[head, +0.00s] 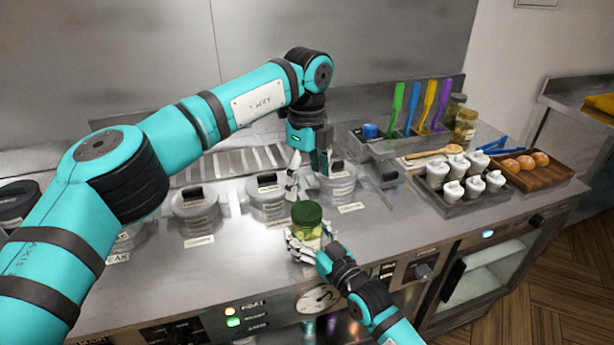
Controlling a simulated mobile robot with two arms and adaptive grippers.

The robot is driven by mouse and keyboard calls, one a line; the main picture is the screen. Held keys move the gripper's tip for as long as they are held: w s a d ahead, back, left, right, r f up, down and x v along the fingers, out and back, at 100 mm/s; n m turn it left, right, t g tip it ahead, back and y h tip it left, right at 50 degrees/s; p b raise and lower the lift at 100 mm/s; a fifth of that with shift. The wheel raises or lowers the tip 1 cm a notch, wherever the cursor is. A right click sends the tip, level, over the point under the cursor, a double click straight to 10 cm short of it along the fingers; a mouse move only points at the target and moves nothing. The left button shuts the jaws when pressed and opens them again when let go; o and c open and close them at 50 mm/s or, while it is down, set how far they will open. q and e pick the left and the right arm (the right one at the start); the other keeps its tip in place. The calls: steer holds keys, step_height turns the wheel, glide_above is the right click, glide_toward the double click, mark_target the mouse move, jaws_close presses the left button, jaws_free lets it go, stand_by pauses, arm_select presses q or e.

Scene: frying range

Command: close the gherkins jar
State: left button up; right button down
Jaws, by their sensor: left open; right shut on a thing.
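The gherkins jar (309,231) is a small glass jar with yellow-green contents, near the front edge of the steel counter. Its dark green lid (307,212) sits on top of the jar; I cannot tell whether it is tight. My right gripper (306,242) comes from the lower right and is shut around the jar's body, hiding part of the glass. My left gripper (306,177) points down with its fingers open, above and just behind the lid. Nothing shows between its fingers.
Several clear lidded tubs with labels, such as one tub (194,209), stand in a row behind. To the right are a rack of white shakers (462,184), a wooden tray (534,176) with brown round items, colored spatulas (428,103) and other jars (465,126). Counter right of the jar is clear.

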mark_target(307, 210)
arm_select(q)
steer(key=shift+n, duration=0.8)
steer(key=shift+f, duration=4)
